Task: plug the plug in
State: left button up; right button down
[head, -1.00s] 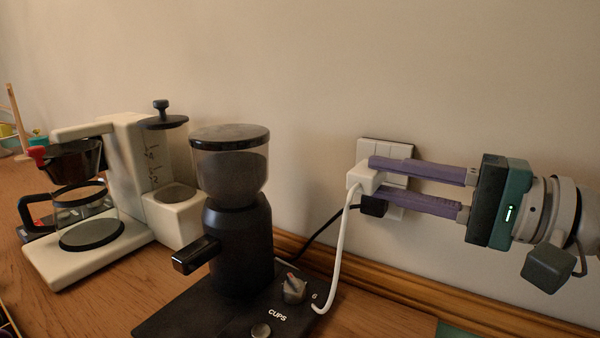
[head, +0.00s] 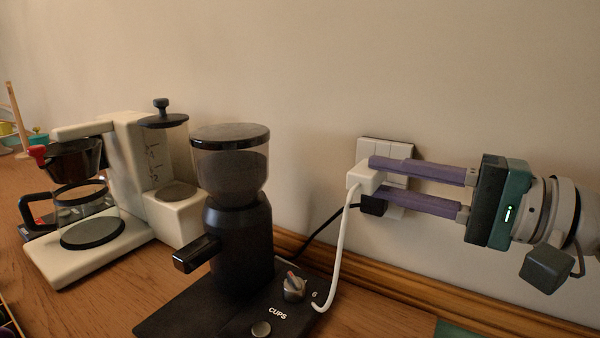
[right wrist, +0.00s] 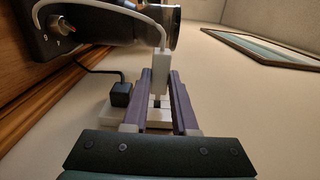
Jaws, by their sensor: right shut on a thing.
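The white plug (head: 362,178) is at the left side of the white wall socket plate (head: 388,150). Its white cord (head: 341,240) hangs down to the grinder's base. My right gripper (head: 372,184) comes in from the right, and its purple fingers are shut on the white plug. In the right wrist view, the white plug (right wrist: 160,72) is between the fingers (right wrist: 167,95), with a small dark gap at its end toward the plate. I cannot tell whether its pins are in the socket. My left gripper is not in view.
A black plug (head: 374,206) sits at the plate just below the white one, close to the lower finger. The black grinder (head: 238,245) and cream coffee maker (head: 125,170) stand to the left. A wooden trim (head: 400,290) runs along the wall's foot.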

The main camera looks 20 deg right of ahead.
jog(key=shift+w+d+b, duration=0.5)
jog(key=shift+d+b, duration=0.15)
jog(key=shift+b, duration=0.15)
jog(key=shift+p, duration=0.55)
dwell(1.9)
jog(key=shift+w+d+b, duration=0.3)
jog(key=shift+d+b, duration=0.05)
jog(key=shift+d, duration=0.05)
dwell(0.4)
jog(key=c, duration=0.6)
grip_release()
jog(key=v, duration=1)
